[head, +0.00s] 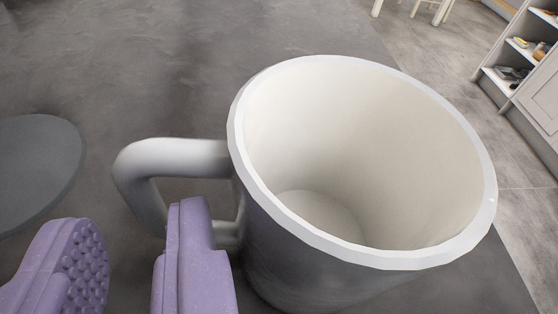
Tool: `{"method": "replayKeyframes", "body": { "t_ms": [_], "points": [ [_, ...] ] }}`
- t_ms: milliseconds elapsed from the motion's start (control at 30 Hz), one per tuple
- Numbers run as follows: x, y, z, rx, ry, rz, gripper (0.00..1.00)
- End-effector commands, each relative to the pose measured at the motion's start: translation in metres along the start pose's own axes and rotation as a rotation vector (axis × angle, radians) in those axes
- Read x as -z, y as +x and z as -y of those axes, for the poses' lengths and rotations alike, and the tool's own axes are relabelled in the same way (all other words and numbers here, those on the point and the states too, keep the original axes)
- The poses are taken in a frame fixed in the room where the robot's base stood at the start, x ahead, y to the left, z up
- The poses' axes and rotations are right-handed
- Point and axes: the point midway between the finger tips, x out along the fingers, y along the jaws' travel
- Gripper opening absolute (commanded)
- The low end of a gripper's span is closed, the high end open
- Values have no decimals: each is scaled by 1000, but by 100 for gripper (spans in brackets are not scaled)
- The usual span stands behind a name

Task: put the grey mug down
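The grey mug (300,270) fills the middle and right of the head view, close to the camera. It has a white rim, a cream inside that looks empty, and a handle (175,158) on its left side. My gripper (135,245) is at the lower left, with two purple fingers apart and a gap between them. The right finger overlaps the lower part of the handle in the picture; the left finger, with a studded pad, is clear of it. The mug's base is out of frame, so I cannot tell what it rests on.
A dark grey round surface (35,165) is at the left edge. A white shelf unit (520,65) with small items stands at the upper right, and pale chair legs (430,10) show at the top.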

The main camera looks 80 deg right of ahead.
Motion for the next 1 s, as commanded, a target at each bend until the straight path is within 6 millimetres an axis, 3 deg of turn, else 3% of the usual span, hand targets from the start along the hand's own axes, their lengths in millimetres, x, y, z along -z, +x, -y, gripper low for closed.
{"method": "replayKeyframes", "body": {
  "t_ms": [100, 300, 333, 433, 833, 1000],
  "points": [
    [-3, 18, 0, -1, 2, 0, 25],
    [0, 19, 0, 0, 0, 0, 25],
    [0, 19, 0, 0, 0, 0, 23],
    [0, 19, 0, 0, 0, 0, 0],
    [2, 18, 0, 1, 1, -1, 0],
    [28, 7, 0, 2, 2, -1, 0]
  ]
}}
